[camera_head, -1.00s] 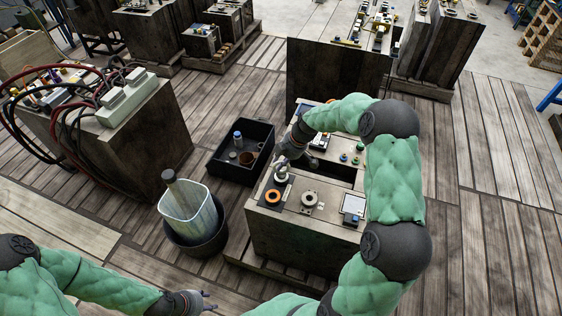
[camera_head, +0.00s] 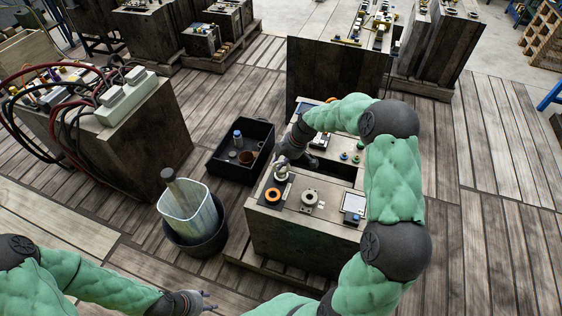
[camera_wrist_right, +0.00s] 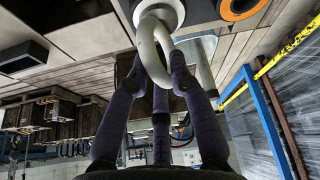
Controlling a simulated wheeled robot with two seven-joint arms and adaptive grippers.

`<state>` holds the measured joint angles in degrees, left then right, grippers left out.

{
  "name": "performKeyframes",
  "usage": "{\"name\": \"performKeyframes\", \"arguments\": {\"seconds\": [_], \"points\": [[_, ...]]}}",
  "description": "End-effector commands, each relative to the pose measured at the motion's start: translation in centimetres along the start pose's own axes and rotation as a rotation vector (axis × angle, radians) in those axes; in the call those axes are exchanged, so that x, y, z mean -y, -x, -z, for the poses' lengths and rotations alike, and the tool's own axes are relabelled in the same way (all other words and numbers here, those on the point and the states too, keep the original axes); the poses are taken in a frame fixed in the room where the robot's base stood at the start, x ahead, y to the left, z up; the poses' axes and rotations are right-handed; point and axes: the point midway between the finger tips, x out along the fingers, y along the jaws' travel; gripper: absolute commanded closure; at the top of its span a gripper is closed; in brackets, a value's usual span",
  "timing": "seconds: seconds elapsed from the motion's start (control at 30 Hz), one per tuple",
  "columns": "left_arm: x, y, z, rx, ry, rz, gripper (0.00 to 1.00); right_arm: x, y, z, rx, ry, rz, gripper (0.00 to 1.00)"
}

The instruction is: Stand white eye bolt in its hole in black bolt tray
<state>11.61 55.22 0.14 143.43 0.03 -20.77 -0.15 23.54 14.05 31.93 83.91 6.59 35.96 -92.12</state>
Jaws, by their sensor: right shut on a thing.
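The white eye bolt (camera_head: 281,173) stands about upright at the back of the black bolt tray (camera_head: 262,199), beside an orange ring (camera_head: 273,195). My right gripper (camera_head: 282,164) is at its top. In the right wrist view, the fingers of my right gripper (camera_wrist_right: 160,75) are shut on the ring of the white eye bolt (camera_wrist_right: 146,38). Its round white base is at the tray (camera_wrist_right: 205,10), next to the orange ring (camera_wrist_right: 238,7). The hole is hidden, and I cannot tell whether the base sits flush. My left gripper (camera_head: 207,301) is open and empty at the bottom edge.
A grey ring fitting (camera_head: 309,198) and a square white-faced device (camera_head: 353,205) share the block's top (camera_head: 325,213). A black crate (camera_head: 228,168) with several parts stands left of it. A bin (camera_head: 188,212) stands in front of the crate. Open plank floor lies right.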

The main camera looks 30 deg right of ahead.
Motion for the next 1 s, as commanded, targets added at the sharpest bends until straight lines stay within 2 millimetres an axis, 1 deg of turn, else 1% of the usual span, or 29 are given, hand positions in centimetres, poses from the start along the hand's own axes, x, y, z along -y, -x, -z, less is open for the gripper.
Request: {"name": "performKeyframes", "arguments": {"seconds": [0.07,0.1,0.17,0.47,0.57,0.67,0.73,1.0], "points": [[0.0,0.0,0.0,0.0,0.0,0.0,0.6,0.0,0.0,0.0,0.0,0.0,0.0,1.0],[0.0,0.0,0.0,0.0,0.0,0.0,0.6,0.0,0.0,0.0,0.0,0.0,0.0,0.67],[0.0,0.0,0.0,0.0,0.0,0.0,0.6,0.0,0.0,0.0,0.0,0.0,0.001,0.5],[0.0,0.0,0.0,0.0,0.0,0.0,0.6,0.1,-0.1,-0.1,0.001,0.0,0.003,0.5],[0.0,0.0,0.0,0.0,0.0,0.0,0.6,0.1,0.3,0.0,0.0,0.0,0.002,0.5],[0.0,0.0,0.0,0.0,0.0,0.0,0.6,0.0,1.3,0.0,0.0,0.0,-0.001,0.5],[0.0,0.0,0.0,0.0,0.0,0.0,0.6,-0.1,2.4,0.0,0.0,0.0,-0.003,0.5],[0.0,0.0,0.0,0.0,0.0,0.0,0.6,0.0,7.8,0.0,0.001,0.0,-0.002,0.5]]}}
